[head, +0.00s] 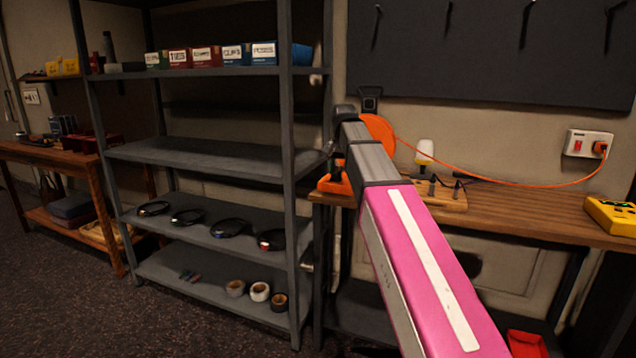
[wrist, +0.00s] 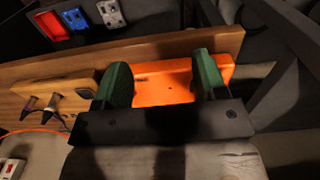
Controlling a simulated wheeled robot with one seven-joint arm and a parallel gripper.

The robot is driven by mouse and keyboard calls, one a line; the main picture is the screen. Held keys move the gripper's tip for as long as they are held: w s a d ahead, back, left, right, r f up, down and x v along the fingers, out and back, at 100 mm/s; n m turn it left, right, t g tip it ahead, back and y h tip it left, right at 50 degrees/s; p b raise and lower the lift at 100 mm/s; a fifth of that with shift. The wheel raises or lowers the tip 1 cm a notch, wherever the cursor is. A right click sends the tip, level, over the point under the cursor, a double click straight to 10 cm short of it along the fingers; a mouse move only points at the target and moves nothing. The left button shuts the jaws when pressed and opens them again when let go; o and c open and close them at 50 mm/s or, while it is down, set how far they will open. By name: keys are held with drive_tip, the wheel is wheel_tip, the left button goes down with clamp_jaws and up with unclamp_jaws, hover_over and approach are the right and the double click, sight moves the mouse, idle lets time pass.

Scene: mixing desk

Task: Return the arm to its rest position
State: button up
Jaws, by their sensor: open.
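My gripper (wrist: 160,68) shows in the wrist view with its two green fingers spread apart. An orange item (wrist: 180,82) lies beyond and between the fingers, at the wooden bench edge; whether they touch it I cannot tell. Nothing is seen clamped. In the head view my pink and grey arm reaches forward over the bench (head: 520,208), its far end beside the shelf post. An orange item (head: 336,184) shows below that end. The fingers cannot be made out in the head view.
A metal shelf rack (head: 210,155) with boxes, cable coils and tape rolls stands left of the arm. An orange cord (head: 520,184) runs to a wall outlet (head: 588,144). A wooden block (head: 445,197) and a yellow device (head: 612,215) are on the bench.

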drive_tip(key=s+d+f+n, duration=0.1)
drive_tip(key=s+d+f, duration=0.2)
drive_tip(key=f, duration=0.8)
drive_tip(key=s+d+f+n, duration=0.1)
drive_tip(key=s+d+f, duration=0.2)
drive_tip(key=f, duration=0.9)
drive_tip(key=s+d+f+n, duration=0.1)
drive_tip(key=s+d+f, duration=0.1)
drive_tip(key=s+f, duration=0.5)
drive_tip(key=s+d+f+n, duration=0.1)
drive_tip(key=s+d+f, duration=0.2)
drive_tip(key=s+f, duration=0.4)
wheel_tip(320, 180, down, 5)
drive_tip(key=shift+s+f, duration=0.1)
drive_tip(key=shift+s, duration=0.05)
drive_tip(key=shift+c, duration=0.3)
